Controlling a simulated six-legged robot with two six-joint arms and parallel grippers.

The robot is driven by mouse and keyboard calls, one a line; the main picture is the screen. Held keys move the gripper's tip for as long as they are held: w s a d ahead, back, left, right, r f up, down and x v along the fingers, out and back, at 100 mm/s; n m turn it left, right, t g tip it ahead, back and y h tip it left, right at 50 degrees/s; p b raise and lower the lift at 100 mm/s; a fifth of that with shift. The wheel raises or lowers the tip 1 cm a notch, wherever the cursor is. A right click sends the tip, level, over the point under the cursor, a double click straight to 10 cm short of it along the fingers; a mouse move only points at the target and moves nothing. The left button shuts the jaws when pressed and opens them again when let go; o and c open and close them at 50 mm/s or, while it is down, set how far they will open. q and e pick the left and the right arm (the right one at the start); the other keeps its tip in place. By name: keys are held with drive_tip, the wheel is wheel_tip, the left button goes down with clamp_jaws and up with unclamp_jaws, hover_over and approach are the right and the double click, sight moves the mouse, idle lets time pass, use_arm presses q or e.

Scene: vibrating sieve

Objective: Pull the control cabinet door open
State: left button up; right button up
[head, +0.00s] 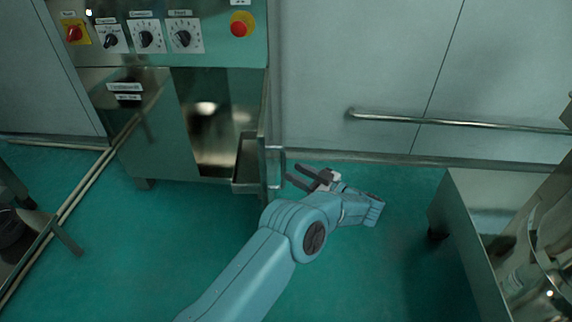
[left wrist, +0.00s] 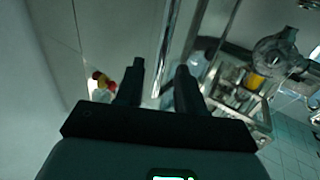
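The control cabinet (head: 155,120) is a steel box under a panel of knobs. At its right edge stands a narrow metal door panel (head: 262,140), seen nearly edge-on, with an upright bar handle (head: 277,165). How far the door stands from the frame is hard to tell. My left gripper (head: 292,173) is just right of the handle, its two dark fingers apart and pointing toward it. In the left wrist view the open fingers (left wrist: 160,78) show a bright metal bar (left wrist: 166,45) beyond the gap; nothing is clearly held. My right gripper is not in view.
A red and yellow stop button (head: 241,25) sits above the door. A wall rail (head: 460,122) runs behind at right. A steel table (head: 475,220) and machine stand at right. Green floor (head: 370,260) is clear around my arm.

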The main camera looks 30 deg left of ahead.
use_arm(q)
drive_tip(key=s+d+p, duration=0.1)
drive_tip(key=d, duration=0.9)
drive_tip(key=shift+s+d, duration=0.2)
drive_tip(key=shift+d, duration=0.2)
